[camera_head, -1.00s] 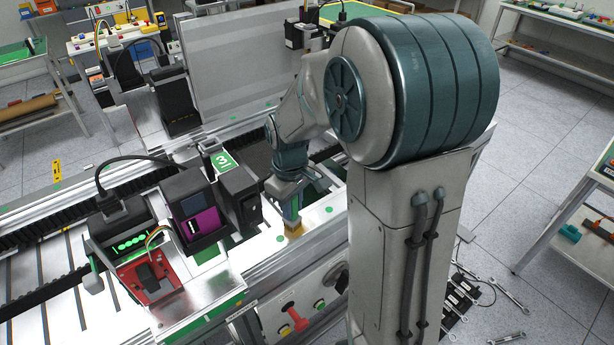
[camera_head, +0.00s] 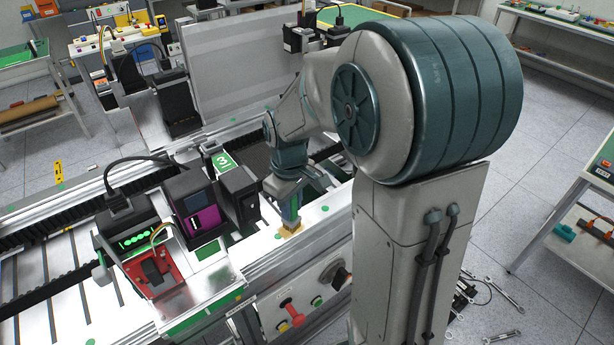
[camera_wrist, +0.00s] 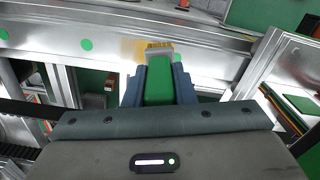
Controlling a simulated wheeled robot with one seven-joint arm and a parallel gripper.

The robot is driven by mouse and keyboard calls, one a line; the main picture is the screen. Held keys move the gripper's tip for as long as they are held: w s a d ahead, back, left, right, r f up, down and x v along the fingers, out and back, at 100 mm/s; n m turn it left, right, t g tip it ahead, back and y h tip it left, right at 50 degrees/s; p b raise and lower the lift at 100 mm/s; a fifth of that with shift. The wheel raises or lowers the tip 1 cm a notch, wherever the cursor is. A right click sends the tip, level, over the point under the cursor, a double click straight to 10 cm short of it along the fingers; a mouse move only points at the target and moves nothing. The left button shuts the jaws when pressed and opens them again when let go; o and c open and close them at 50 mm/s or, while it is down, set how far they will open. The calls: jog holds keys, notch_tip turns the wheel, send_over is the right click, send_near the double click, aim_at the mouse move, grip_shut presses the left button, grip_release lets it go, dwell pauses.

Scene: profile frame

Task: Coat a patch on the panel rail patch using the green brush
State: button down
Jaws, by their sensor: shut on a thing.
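My gripper (camera_wrist: 159,82) is shut on the green brush (camera_wrist: 159,85), whose green handle sits between the two blue-grey fingers in the wrist view. The brush's metal band and tan bristles point at the metal rail (camera_wrist: 110,30). The bristle tip is at the rail's face, beside a faint yellow-tan patch (camera_wrist: 127,48). Whether the bristles touch the rail is hard to tell. In the head view my gripper (camera_head: 289,208) is low over the rail (camera_head: 318,213), with the tan bristles (camera_head: 290,230) at its surface. The fingers hide most of the handle there.
A purple-screened black device (camera_head: 203,215) and a red board (camera_head: 155,272) stand left of my gripper. A panel with a red lever (camera_head: 291,312) and knobs is below the rail. Green dots mark the rail (camera_wrist: 86,44). A tall grey panel (camera_head: 235,75) stands behind.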

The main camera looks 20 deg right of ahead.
jog(key=shift+r+p, duration=1.55)
jog(key=shift+r, duration=0.9)
jog(key=shift+f, duration=0.1)
